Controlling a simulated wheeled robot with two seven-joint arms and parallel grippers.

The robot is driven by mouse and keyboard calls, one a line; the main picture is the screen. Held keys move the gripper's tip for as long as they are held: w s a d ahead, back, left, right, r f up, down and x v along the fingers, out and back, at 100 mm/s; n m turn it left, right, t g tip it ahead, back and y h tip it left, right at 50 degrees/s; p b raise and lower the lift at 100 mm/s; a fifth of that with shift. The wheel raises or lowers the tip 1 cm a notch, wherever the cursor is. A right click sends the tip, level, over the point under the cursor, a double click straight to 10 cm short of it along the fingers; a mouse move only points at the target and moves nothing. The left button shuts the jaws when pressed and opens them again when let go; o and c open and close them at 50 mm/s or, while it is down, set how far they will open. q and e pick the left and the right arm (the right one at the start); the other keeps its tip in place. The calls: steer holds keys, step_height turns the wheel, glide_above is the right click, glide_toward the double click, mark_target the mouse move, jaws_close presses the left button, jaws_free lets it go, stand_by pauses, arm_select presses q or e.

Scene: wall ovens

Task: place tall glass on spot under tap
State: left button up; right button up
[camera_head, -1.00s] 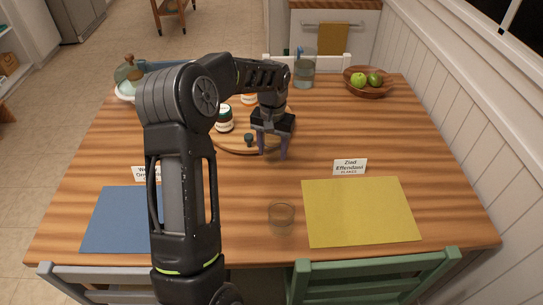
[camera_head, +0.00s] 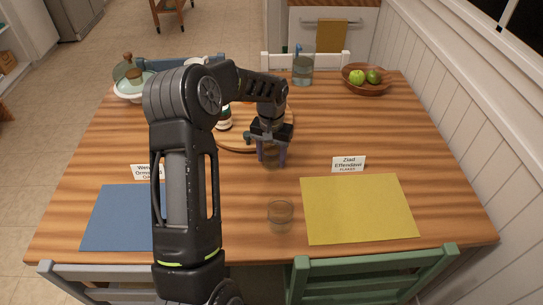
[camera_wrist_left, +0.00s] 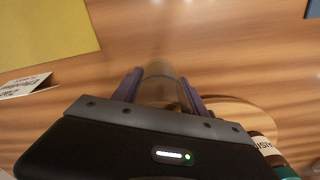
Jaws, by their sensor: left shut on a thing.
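My left gripper (camera_head: 271,162) is over the middle of the wooden table, at the near edge of the round board, fingers pointing down. In the left wrist view its fingers (camera_wrist_left: 160,92) are shut on a clear tall glass (camera_wrist_left: 160,80), which stands between them. In the head view this glass is hardly visible between the fingers. Another clear glass (camera_head: 280,216) stands apart on the table, left of the yellow mat. I cannot make out a tap or a marked spot under it. My right gripper is not in view.
A round board (camera_head: 238,145) with jars lies behind the gripper, partly hidden by my arm. A yellow mat (camera_head: 358,208) and blue mat (camera_head: 118,217) lie in front. A glass vessel (camera_head: 303,70) and fruit bowl (camera_head: 367,86) stand at the back. The table's right middle is clear.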

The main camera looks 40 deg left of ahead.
arm_select(q)
steer(key=o, duration=1.6)
steer(key=shift+f, duration=0.1)
steer(key=shift+c, duration=0.2)
step_height(320, 180, up, 12)
steer(key=shift+r, duration=0.2)
steer(key=shift+o, duration=0.2)
